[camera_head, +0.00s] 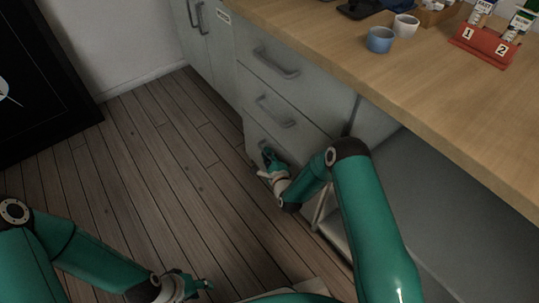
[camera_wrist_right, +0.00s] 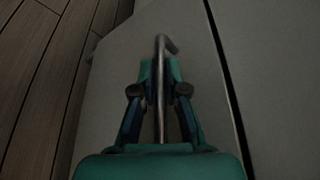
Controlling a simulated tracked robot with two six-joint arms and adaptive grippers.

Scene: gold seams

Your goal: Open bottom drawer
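The bottom drawer (camera_head: 254,133) is the lowest of three grey drawer fronts under the wooden counter in the head view. Its front (camera_wrist_right: 120,60) fills much of the right wrist view and looks flush or nearly so. My right gripper (camera_head: 268,160) is at this drawer's bar handle (camera_wrist_right: 161,85), which is mostly hidden by the gripper in the head view. In the wrist view the right fingers (camera_wrist_right: 160,80) lie close on both sides of the bar and look shut on it. My left gripper (camera_head: 201,290) is low over the floor, empty, with its fingers apart.
The middle drawer handle (camera_head: 275,112) and top drawer handle (camera_head: 277,63) are above. An open bay (camera_head: 440,210) lies right of the drawers. Cups (camera_head: 380,40) and a red rack (camera_head: 485,45) stand on the counter. The wooden floor (camera_head: 180,150) before the drawers is clear.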

